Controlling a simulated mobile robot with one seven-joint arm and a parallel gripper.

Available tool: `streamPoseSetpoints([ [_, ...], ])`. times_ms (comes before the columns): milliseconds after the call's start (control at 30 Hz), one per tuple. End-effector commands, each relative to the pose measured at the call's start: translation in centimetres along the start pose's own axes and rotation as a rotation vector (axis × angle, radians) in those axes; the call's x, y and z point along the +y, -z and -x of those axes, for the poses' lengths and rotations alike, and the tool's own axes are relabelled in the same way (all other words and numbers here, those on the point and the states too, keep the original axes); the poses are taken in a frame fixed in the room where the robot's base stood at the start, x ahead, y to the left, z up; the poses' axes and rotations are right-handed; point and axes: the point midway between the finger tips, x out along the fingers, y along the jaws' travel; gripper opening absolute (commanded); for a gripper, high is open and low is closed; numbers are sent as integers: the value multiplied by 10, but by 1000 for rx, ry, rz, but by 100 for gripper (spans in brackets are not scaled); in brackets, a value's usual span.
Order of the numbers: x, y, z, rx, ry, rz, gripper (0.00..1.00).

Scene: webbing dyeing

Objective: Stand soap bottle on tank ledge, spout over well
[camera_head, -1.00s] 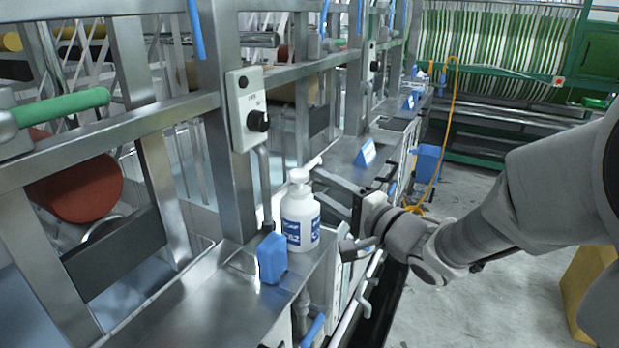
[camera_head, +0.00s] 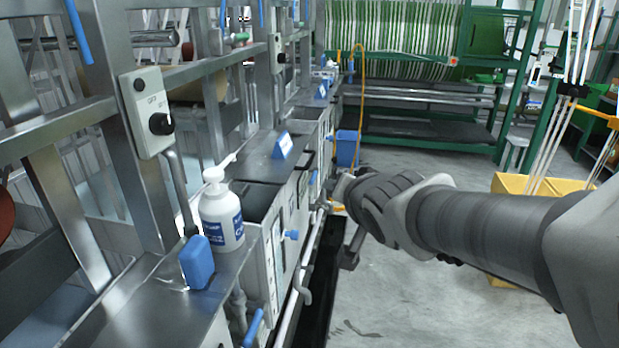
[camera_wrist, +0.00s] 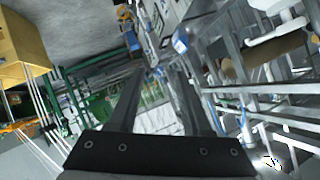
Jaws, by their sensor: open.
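The soap bottle (camera_head: 222,218) is white with a blue label and a white pump top. It stands upright on the metal tank ledge (camera_head: 180,305) in the head view. A dark recessed area (camera_head: 258,199) lies just behind and right of the bottle; I cannot tell whether the spout is over a well. My gripper is empty and clear of the bottle, right of the ledge. Its two spread fingers show in the wrist view (camera_wrist: 160,78), open with nothing between them; the arm hides them in the head view.
A blue block (camera_head: 197,262) sits on the ledge just in front of the bottle. A control box (camera_head: 150,112) hangs on the upright above. A blue sign (camera_head: 283,146) stands farther along. Pipes and handles line the tank front. Open floor (camera_head: 400,310) lies to the right.

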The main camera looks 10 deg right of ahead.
Motion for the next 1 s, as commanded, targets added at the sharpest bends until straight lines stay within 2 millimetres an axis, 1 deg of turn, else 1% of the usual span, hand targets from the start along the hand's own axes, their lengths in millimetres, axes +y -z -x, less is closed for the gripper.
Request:
streamPoseSetpoints([
  [33,12,-2,14,-21,-54,47,49],
  [100,28,-11,32,-74,-125,118,49],
  [167,40,-22,49,-134,-173,176,49],
  [200,47,-30,61,-178,-197,215,49],
  [300,60,-52,90,-298,-229,307,49],
  [400,67,-74,115,-410,-225,384,49],
  [500,70,-91,134,-496,-206,441,49],
  [600,70,-101,145,-546,-188,476,49],
  [700,71,-105,149,-567,-181,490,49],
  [1000,70,-103,150,-568,-182,491,49],
])
